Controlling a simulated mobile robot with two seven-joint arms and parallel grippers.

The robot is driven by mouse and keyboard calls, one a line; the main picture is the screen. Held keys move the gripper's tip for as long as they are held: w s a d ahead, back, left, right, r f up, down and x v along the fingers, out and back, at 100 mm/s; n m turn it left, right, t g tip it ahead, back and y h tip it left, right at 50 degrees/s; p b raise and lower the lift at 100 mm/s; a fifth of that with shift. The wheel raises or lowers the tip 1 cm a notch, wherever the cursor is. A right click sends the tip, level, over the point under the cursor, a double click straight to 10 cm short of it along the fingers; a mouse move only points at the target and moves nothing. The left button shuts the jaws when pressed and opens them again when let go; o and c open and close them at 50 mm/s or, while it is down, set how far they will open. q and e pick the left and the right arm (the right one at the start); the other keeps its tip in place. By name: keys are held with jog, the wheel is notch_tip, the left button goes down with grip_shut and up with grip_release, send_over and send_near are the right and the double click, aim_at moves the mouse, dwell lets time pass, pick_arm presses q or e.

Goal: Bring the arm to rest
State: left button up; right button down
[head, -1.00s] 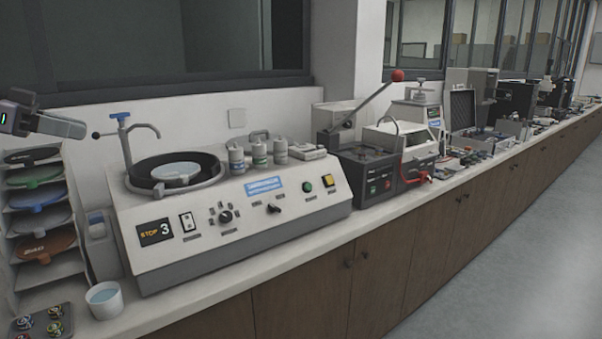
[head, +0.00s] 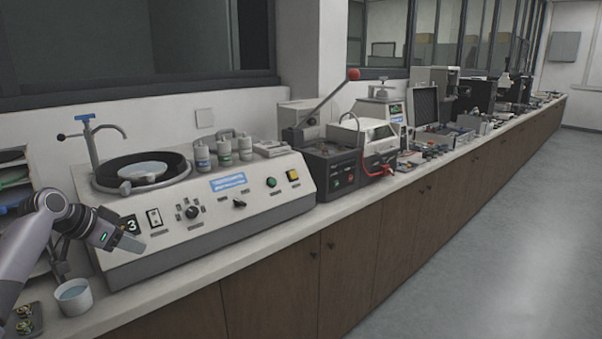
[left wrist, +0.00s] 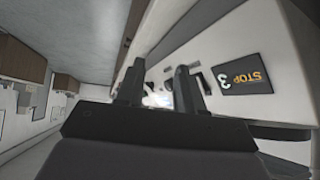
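My left arm comes in from the left edge of the head view. Its left gripper (head: 132,243) hangs in front of the left end of the grinder-polisher's sloped panel (head: 185,222), above the counter's front part. In the left wrist view the two dark fingers of the left gripper (left wrist: 160,80) stand apart with nothing between them. In the head view the gripper partly covers this display. My right gripper is in neither view.
A white cup (head: 73,297) with bluish liquid and a dark tray (head: 25,320) of small round pieces stand below my arm. A rack of discs is partly hidden behind the arm. A mounting press (head: 335,160) with a red-knobbed lever stands farther right. The aisle floor (head: 480,240) is clear.

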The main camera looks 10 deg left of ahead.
pick_arm(q)
jog(key=s+d+f+y, duration=0.1)
jog(key=s+d+f, duration=0.25)
jog(key=f, duration=0.45)
jog(key=s+d+f, duration=0.2)
jog(key=d+f, duration=0.3)
jog(key=f, duration=0.3)
jog(key=s+d+f+y, duration=0.1)
jog(key=s+d+f, duration=0.25)
jog(key=f, duration=0.45)
jog(key=s+d+f+n+t, duration=0.1)
jog(key=s+d+f, duration=0.1)
jog(key=s+d, duration=0.5)
jog(key=s+d+f+n+t+h, duration=0.1)
jog(key=s+d+f, duration=0.1)
jog(key=s+d, duration=0.6)
jog(key=s, duration=0.7)
jog(key=shift+d+f+n, duration=0.15)
jog(key=shift+n, duration=0.15)
